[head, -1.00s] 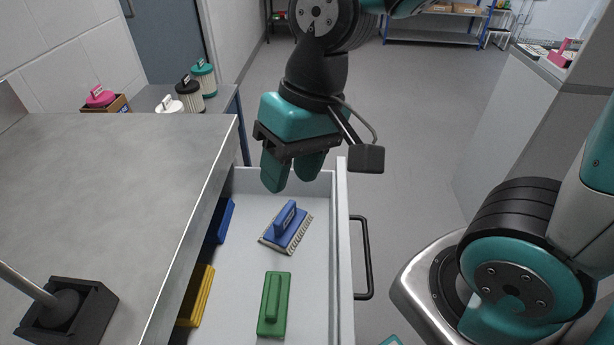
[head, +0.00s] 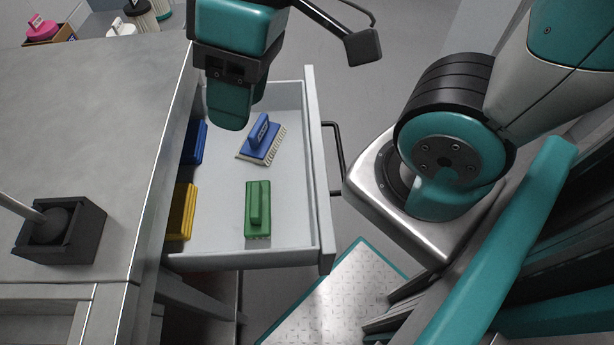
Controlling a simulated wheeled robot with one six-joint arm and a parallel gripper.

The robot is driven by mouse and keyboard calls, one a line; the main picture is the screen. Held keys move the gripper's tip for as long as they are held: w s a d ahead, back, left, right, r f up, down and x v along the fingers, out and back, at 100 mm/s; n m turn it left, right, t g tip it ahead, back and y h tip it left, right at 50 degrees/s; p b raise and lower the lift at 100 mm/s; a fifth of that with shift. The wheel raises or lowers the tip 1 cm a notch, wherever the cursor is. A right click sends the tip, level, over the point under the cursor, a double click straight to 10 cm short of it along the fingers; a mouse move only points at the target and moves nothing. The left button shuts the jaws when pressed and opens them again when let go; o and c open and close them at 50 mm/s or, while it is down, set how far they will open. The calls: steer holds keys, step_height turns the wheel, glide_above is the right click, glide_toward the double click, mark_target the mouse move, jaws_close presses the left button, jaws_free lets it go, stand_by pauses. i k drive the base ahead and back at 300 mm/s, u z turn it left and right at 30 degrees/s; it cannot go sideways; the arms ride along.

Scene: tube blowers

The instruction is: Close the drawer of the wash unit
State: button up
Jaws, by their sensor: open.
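The drawer (head: 290,216) of the wash unit (head: 100,105) stands pulled out to the right from under the steel top. Its front panel (head: 320,170) carries a black bar handle (head: 338,160) on the outer side. Inside lie a blue brush (head: 262,138), a green brush (head: 258,210), a yellow item (head: 181,212) and another blue item (head: 193,142), these two partly under the top's edge. My gripper (head: 230,108) is over the drawer's far left part, pointing down, open and empty. One finger hides most of the other. It is apart from the handle.
A black holder (head: 60,232) with a rod stands on the wash unit's top. A pink-lidded item (head: 40,28) and several canisters (head: 140,14) stand behind it. My own base is close at the right.

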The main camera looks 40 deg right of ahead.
mark_target(302, 234)
steer(key=u, duration=1.5)
steer(key=k, duration=0.55)
steer(key=z, duration=1.9)
steer(key=i, duration=0.1)
steer(key=z, duration=0.3)
